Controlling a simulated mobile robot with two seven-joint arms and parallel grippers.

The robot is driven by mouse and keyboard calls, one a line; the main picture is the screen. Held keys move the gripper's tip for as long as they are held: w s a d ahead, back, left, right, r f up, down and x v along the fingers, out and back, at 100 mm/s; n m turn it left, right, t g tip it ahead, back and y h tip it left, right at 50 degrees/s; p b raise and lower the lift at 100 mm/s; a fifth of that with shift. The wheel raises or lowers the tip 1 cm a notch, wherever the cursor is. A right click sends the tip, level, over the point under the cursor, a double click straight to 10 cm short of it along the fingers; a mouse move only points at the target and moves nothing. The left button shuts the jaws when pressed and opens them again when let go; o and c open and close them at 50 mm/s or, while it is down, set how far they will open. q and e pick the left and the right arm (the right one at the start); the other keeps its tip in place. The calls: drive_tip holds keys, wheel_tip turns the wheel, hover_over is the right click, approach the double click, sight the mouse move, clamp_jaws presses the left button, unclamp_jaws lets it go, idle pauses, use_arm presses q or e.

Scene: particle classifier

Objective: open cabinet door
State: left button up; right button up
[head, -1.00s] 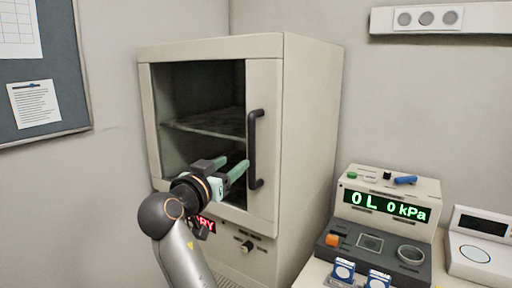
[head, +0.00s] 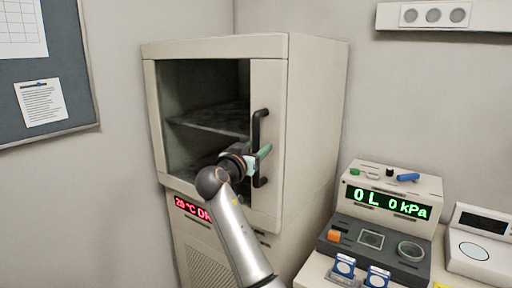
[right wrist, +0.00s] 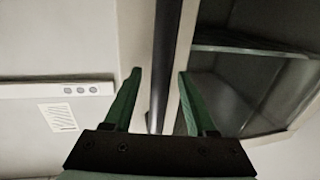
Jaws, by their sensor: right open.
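The cabinet (head: 318,120) is a cream box with a dark glass door (head: 268,88) that looks shut. A black vertical bar handle (head: 257,128) is on the door's right side. My right gripper (head: 261,158) is at the lower half of the handle, its green fingers pointing at it. In the right wrist view the open fingers (right wrist: 160,80) are on either side of the dark handle bar (right wrist: 164,60), with gaps visible, so it is not gripped. My left gripper is not in view.
A device with a green "0L 0 kPa" display (head: 388,203) stands on the bench to the right, with a small scale (head: 476,250) beside it. A wall socket strip (head: 440,15) is above. A pinboard (head: 55,75) hangs at the left.

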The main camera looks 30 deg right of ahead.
drive_tip(key=shift+c, duration=0.3)
clamp_jaws()
idle(1.1)
